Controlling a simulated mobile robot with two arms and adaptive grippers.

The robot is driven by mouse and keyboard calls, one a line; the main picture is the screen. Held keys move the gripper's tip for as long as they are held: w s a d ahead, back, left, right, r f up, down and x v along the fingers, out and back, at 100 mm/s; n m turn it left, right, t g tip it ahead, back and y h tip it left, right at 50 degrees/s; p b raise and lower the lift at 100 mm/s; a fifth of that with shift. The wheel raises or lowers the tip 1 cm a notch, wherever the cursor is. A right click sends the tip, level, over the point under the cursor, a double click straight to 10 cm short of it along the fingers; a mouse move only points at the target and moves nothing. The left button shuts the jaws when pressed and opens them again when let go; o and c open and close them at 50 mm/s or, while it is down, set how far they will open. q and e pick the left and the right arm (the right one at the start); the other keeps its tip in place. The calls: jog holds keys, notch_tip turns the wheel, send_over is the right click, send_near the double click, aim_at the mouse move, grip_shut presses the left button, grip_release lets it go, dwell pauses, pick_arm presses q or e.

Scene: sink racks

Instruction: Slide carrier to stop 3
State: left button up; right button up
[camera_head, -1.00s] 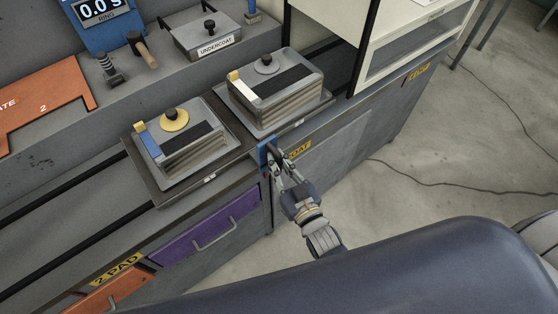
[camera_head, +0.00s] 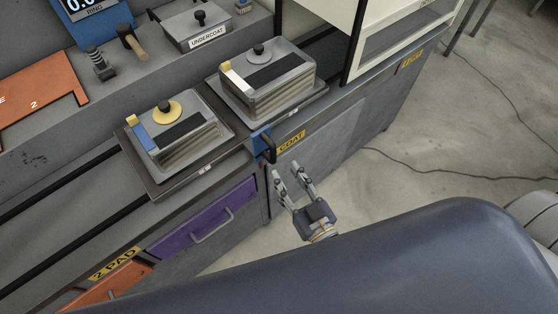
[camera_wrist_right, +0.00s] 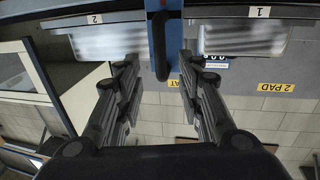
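The carrier (camera_head: 157,189) is a dark flat tray on the counter's rails, bearing two grey lidded boxes, the left box (camera_head: 185,141) with a yellow disc and the right box (camera_head: 270,82) with a grey disc. Its blue bracket (camera_head: 259,137) and black handle (camera_head: 268,150) stick out at the front edge, left of the yellow COAT label (camera_head: 291,141). My right gripper (camera_head: 287,169) is open and empty, just in front of and below the handle. In the right wrist view, the handle (camera_wrist_right: 160,45) lies between the open fingertips (camera_wrist_right: 158,64), apart from both. My left gripper is not in view.
A 2 PAD label (camera_head: 115,263) and purple drawer (camera_head: 205,222) are on the counter front at left. A white cabinet (camera_head: 405,45) stands over the rails at right. An UNDERCOAT box (camera_head: 200,28) and orange plate (camera_head: 35,92) sit behind. Bare rails lie left of the carrier.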

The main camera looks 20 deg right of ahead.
jog(key=s, duration=0.3)
jog(key=shift+s+d, duration=0.35)
jog(key=shift+d, duration=0.05)
jog(key=shift+f, duration=0.1)
jog(key=s+d+f+g+h+b, duration=0.1)
jog(key=s+f+g, duration=0.25)
jog(key=f, duration=1.05)
jog(key=s+d+f+g, duration=0.1)
jog(key=s+f+g, duration=0.25)
jog(key=f, duration=0.95)
jog(key=s+d+f+g+h, duration=0.1)
jog(key=s+d+f+g, duration=0.3)
jog(key=s+f, duration=0.5)
jog(key=s+d+f+g+h+b, duration=0.1)
jog(key=s+d+f+g, duration=0.2)
jog(key=s+f, duration=0.6)
jog(key=s+g, duration=0.2)
jog(key=shift+s+d+f+g, duration=0.2)
jog(key=shift+d+g, duration=0.1)
jog(key=shift+d, duration=0.1)
jog(key=shift+w, duration=0.1)
